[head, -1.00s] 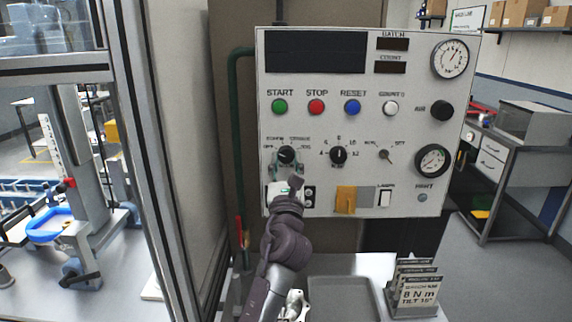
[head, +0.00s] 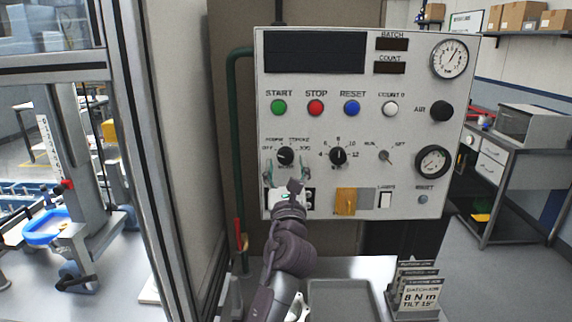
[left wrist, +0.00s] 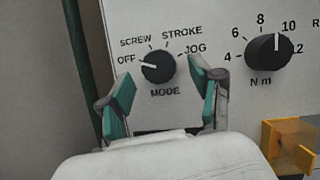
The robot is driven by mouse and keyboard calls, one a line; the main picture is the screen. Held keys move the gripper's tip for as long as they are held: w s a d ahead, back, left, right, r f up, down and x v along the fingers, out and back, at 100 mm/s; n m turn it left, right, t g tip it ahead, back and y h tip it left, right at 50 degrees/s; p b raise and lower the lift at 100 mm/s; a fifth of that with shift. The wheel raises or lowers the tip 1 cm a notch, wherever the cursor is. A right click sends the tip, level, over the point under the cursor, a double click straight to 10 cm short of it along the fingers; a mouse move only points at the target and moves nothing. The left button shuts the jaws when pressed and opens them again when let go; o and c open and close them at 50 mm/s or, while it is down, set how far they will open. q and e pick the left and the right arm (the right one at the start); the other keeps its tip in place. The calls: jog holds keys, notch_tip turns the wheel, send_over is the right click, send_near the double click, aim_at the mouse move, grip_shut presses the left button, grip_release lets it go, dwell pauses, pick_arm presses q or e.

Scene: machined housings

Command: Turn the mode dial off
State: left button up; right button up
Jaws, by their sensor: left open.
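The mode dial (head: 286,156) is a black knob on the light grey control panel (head: 420,125), below the green START button. In the left wrist view the mode dial (left wrist: 158,67) has its white pointer line toward the OFF mark, at its left. My left gripper (head: 286,172) is open, with its teal-padded fingers below and to either side of the dial. In the left wrist view the fingers (left wrist: 160,90) stand apart with the dial showing between and beyond them, and no contact is visible. My right gripper is not in view.
The Nm torque dial (left wrist: 269,51) is right of the mode dial. A yellow-orange guard (head: 346,201) sticks out low on the panel. A dark green pipe (head: 237,130) runs along the panel's left side. A grey tray (head: 345,292) and sign cards (head: 417,290) are on the bench below.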

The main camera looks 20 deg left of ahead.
pick_arm(q)
jog(key=v, duration=1.1)
jog(key=shift+f, duration=0.1)
